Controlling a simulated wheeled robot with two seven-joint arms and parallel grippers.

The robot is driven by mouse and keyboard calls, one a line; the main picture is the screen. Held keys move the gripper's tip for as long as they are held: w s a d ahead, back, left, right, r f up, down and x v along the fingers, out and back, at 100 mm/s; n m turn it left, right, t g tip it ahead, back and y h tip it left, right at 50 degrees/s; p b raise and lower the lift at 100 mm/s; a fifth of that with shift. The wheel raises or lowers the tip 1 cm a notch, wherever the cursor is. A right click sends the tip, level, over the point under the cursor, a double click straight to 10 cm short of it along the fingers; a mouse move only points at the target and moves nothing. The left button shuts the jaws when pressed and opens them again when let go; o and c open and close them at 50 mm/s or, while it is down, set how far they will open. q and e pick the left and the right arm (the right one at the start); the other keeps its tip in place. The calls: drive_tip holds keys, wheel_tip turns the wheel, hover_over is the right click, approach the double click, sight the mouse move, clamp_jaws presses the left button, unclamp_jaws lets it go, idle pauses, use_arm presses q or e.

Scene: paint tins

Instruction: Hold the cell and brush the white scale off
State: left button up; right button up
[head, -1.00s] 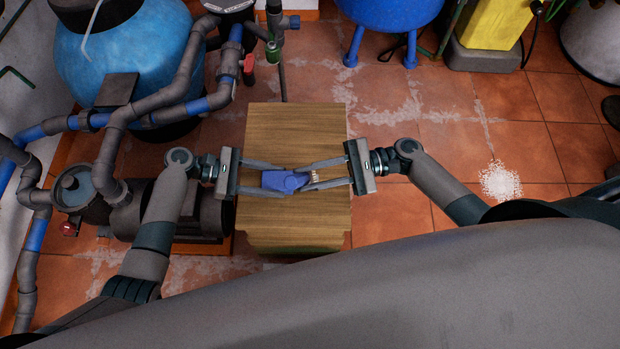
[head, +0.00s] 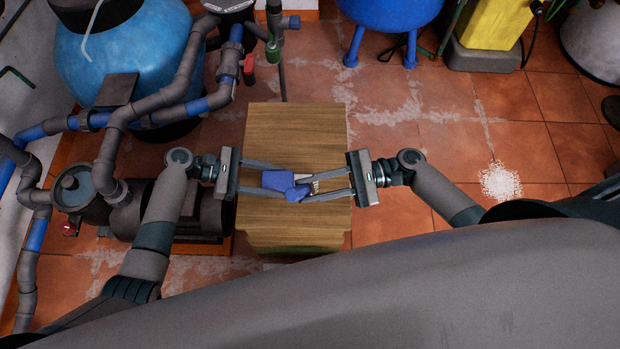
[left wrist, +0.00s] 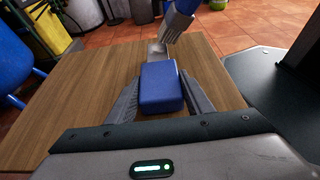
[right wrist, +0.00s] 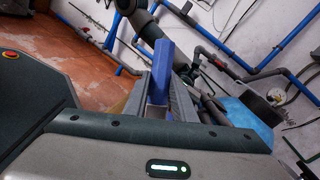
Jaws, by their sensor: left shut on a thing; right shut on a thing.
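The cell shows as a blue block (head: 275,179) above the wooden top, and in the left wrist view as a blue box (left wrist: 162,87). My left gripper (head: 281,181) is shut on it from the left. A pale piece (left wrist: 156,48) shows just beyond the box; I cannot tell whether it is the cell's plates. My right gripper (head: 309,188) is shut on the brush (head: 297,194), whose blue body also stands up between the fingers in the right wrist view (right wrist: 162,62). It overlaps the cell's right end in the head view; contact and bristles are unclear.
The wooden top (head: 290,130) is otherwise bare. A pump (head: 165,205), grey and blue pipes and a blue tank (head: 130,50) crowd the left. A blue-legged vessel (head: 390,12) and a yellow container (head: 490,25) stand behind. White powder (head: 500,182) lies on the tiled floor at right.

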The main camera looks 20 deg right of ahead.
drive_tip(key=shift+f, duration=0.35)
idle(0.3)
drive_tip(key=shift+w+d, duration=0.25)
drive_tip(key=shift+w, duration=0.45)
drive_tip(key=shift+w+d, duration=0.2)
drive_tip(key=shift+w, duration=0.45)
clamp_jaws()
drive_tip(key=shift+w+d+r, duration=0.1)
drive_tip(key=shift+w, duration=0.5)
drive_tip(key=shift+w+d+r, duration=0.1)
drive_tip(key=shift+w, duration=0.5)
drive_tip(key=shift+f, duration=0.15)
drive_tip(key=shift+w+d, duration=0.1)
drive_tip(key=shift+w, duration=0.05)
drive_tip(key=shift+f, duration=0.15)
